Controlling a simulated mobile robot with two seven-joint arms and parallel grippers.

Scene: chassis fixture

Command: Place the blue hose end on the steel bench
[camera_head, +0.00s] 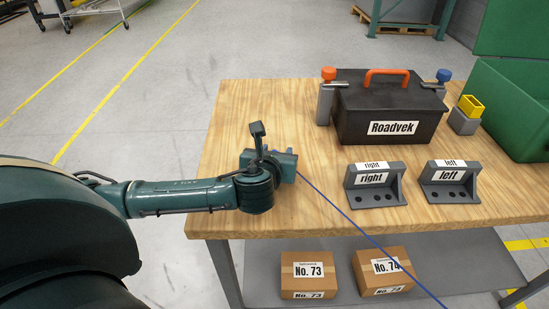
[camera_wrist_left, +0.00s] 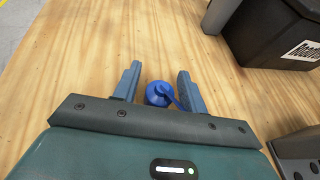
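The blue hose end (camera_wrist_left: 158,93) is a round blue piece in the left wrist view. It sits between the two fingers of my left gripper (camera_wrist_left: 159,68), with a small gap on each side. The fingers are apart and do not visibly close on it. In the head view my left gripper (camera_head: 288,165) is low over the left part of the bench, and it mostly hides the hose end. The thin blue hose (camera_head: 345,214) runs from there down to the right, past the bench's front edge. The bench (camera_head: 240,110) has a wooden top and grey legs. My right gripper is out of view.
A black Roadvek box (camera_head: 390,105) with an orange handle stands at the back. Grey brackets labelled right (camera_head: 374,197) and left (camera_head: 448,194) stand at the front right. A green crate (camera_head: 510,110) is at far right. Cartons (camera_head: 307,274) are on the lower shelf.

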